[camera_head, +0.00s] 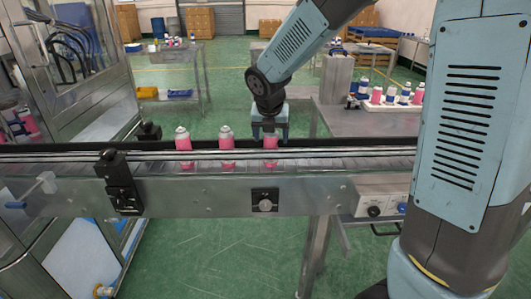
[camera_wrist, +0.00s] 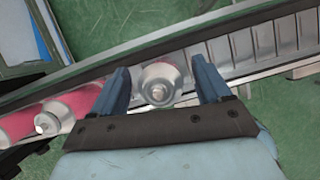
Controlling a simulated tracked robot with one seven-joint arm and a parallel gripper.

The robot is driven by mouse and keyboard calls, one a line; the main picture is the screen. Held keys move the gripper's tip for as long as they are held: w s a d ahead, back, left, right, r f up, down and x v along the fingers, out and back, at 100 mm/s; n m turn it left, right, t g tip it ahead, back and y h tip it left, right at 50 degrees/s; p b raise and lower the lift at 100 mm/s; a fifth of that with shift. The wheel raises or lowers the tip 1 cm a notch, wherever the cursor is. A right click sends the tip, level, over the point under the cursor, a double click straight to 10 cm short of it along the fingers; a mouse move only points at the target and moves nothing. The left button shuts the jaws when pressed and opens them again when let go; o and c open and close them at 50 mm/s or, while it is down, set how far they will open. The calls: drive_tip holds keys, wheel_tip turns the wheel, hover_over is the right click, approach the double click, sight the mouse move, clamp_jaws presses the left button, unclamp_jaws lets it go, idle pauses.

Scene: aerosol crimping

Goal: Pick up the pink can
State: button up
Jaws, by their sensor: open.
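Three pink cans with silvery tops stand upright in a row on the conveyor. The right can (camera_head: 271,146) is directly below my gripper (camera_head: 270,128). In the wrist view this can (camera_wrist: 160,83) is seen from above, between the two blue fingers of my gripper (camera_wrist: 163,85). The fingers are open, one on each side of its top, with a gap visible on both sides. The middle can (camera_head: 227,145) and the left can (camera_head: 184,147) stand farther left, outside the fingers. The conveyor's front rail partly hides the cans.
The conveyor (camera_head: 190,190) has metal side rails along the row. A black sensor bracket (camera_head: 120,182) stands at its front left. A side table (camera_head: 375,122) behind holds a tray of pink, white and blue cans (camera_head: 390,96). The belt right of the cans is clear.

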drive_tip(key=shift+c, duration=0.2)
drive_tip(key=c, duration=1.3)
drive_tip(key=shift+c, duration=0.2)
drive_tip(key=shift+r, duration=0.1)
